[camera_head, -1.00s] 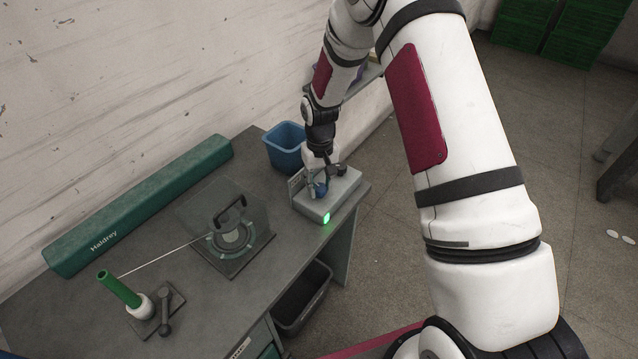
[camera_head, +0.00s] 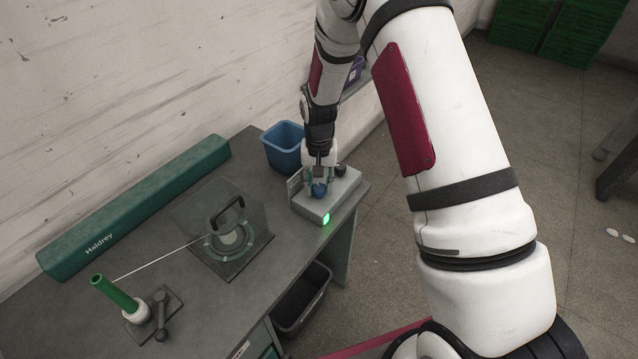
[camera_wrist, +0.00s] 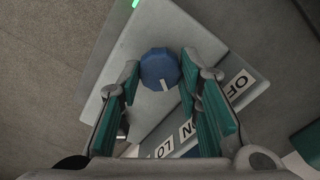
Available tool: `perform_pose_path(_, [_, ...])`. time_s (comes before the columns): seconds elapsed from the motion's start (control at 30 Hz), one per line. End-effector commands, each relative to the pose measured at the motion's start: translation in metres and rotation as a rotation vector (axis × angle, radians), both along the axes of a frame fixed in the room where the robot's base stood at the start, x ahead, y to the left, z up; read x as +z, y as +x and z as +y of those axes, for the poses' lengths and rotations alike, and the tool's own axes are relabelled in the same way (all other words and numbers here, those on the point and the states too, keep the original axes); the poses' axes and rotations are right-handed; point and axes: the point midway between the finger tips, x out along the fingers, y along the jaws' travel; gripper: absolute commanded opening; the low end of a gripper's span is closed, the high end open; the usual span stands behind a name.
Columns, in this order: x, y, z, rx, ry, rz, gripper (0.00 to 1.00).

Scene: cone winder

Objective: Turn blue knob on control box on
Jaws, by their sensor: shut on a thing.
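The grey control box (camera_head: 340,195) sits at the right end of the table, with a lit green lamp (camera_head: 326,218) on its front. My gripper (camera_head: 319,186) points down over it, with its fingers on either side of the blue knob (camera_head: 319,191). In the wrist view the fingertips are shut on the blue knob (camera_wrist: 160,68). The knob's white mark (camera_wrist: 164,85) points down and slightly right in that view.
A blue bin (camera_head: 283,146) stands behind the box.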

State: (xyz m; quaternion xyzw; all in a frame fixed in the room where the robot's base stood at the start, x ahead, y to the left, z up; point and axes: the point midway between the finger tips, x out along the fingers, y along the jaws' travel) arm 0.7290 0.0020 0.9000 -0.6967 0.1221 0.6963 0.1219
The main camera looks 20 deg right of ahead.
Motion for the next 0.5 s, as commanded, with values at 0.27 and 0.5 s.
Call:
perform_pose_path(0.27, [-0.0004,-0.0005,-0.0002,-0.002,0.001,0.002,0.48])
perform_pose_path(0.5, [-0.0002,-0.0003,-0.0001,-0.001,0.000,0.001,0.52])
